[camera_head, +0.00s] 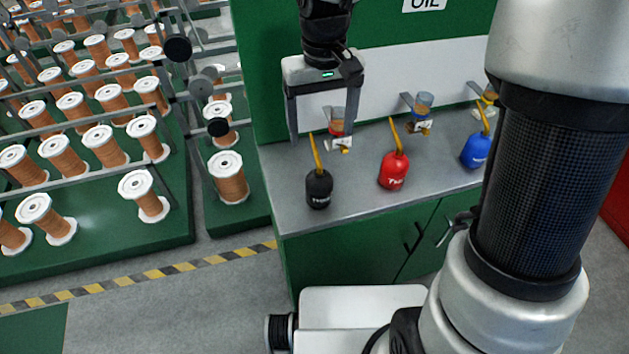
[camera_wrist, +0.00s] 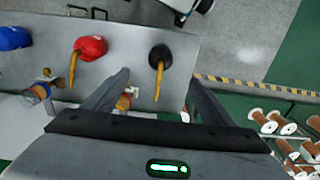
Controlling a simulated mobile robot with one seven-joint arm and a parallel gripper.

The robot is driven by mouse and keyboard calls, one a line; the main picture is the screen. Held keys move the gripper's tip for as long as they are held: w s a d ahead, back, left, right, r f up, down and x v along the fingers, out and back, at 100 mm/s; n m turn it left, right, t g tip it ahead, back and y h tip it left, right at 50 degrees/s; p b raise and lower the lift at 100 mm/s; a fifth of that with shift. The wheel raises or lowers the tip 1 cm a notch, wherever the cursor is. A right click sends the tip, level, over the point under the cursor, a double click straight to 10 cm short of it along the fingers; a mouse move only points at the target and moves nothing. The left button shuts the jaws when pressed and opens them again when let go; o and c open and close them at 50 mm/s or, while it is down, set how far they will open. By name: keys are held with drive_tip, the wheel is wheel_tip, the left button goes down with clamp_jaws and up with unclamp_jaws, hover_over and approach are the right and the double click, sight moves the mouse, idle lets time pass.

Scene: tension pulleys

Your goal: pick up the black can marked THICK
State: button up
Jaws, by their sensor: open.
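The black can (camera_head: 319,190) with a yellow spout stands upright on the grey counter (camera_head: 352,205), near its left end. Its white lettering is too small to read surely. In the wrist view the black can (camera_wrist: 160,54) lies just beyond the fingertips, about midway between them, with its yellow spout pointing towards my gripper. My gripper (camera_head: 322,138) is open and empty, behind and above the can in the head view. The wrist view shows my gripper's two fingers (camera_wrist: 158,76) spread wide, with the can apart from both.
A red can (camera_head: 394,170) and a blue can (camera_head: 475,150) stand farther right on the counter. Small cups of orange-brown stuff (camera_head: 421,105) sit along the back panel (camera_head: 385,75). Racks of copper-coloured spools (camera_head: 104,145) fill the left. The counter between the black and red cans is clear.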

sight(319, 172)
wheel_tip(319, 172, down, 10)
drive_tip(key=shift+f+b, duration=0.2)
drive_tip(key=shift+b, duration=0.5)
drive_tip(key=shift+w+a+f+b, duration=0.1)
drive_tip(key=shift+f+b, duration=0.15)
drive_tip(key=shift+f, duration=1.25)
drive_tip(key=shift+w+a+f+b, duration=0.1)
drive_tip(key=shift+f+b, duration=0.1)
drive_tip(key=shift+f, duration=1.3)
drive_tip(key=shift+r, duration=0.1)
drive_tip(key=c, duration=1.4)
